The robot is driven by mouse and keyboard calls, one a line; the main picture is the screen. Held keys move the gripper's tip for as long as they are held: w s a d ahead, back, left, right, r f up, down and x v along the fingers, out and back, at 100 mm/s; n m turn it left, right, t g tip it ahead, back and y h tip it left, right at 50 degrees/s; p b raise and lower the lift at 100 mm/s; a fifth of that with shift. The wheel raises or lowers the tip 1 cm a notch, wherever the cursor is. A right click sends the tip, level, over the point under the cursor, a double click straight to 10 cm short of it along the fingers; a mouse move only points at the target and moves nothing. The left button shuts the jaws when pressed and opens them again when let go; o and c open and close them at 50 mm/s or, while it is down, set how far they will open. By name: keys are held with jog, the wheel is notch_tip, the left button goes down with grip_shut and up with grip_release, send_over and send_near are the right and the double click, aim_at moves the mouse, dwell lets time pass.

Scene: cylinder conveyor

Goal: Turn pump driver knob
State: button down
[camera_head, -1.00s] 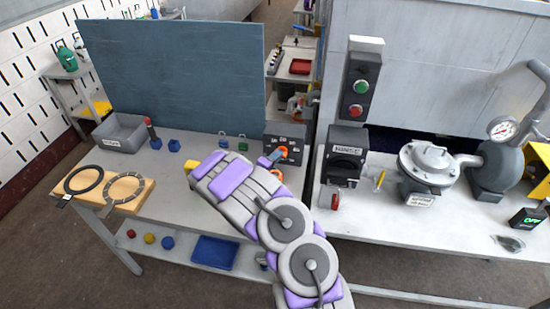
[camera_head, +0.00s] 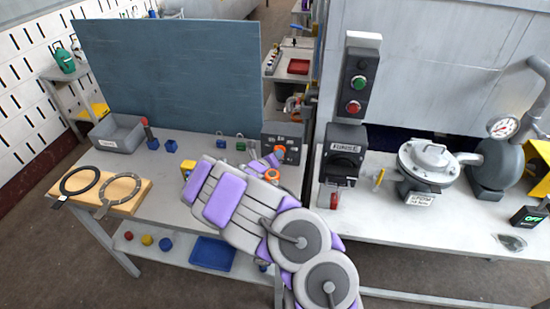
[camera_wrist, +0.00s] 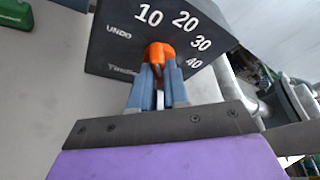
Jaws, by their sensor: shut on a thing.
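An orange knob (camera_head: 280,152) sits on the front of a dark dial box (camera_head: 292,135) at the back right of the left table. In the wrist view the same knob (camera_wrist: 160,53) is in the middle of the dial face (camera_wrist: 213,22), with the marks UNDO, 10, 20, 30 and 40 around it. My gripper (camera_wrist: 157,75) is shut on the lower part of the knob, its blue fingers on either side. Which way the knob points is unclear.
To the right, a black switch box (camera_head: 345,150), a grey pump-like unit (camera_head: 428,163) and a gauge (camera_head: 503,127) stand on another table. Small padlock-like items (camera_head: 222,143) lie left of the dial box. A blue panel (camera_head: 165,75) stands behind.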

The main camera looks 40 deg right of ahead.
jog(key=shift+f, duration=0.2)
dwell(0.3)
jog(key=c, duration=1.3)
grip_release()
jog(key=shift+o, duration=0.9)
jog(key=shift+d+r, duration=0.1)
jog(key=shift+w, duration=0.1)
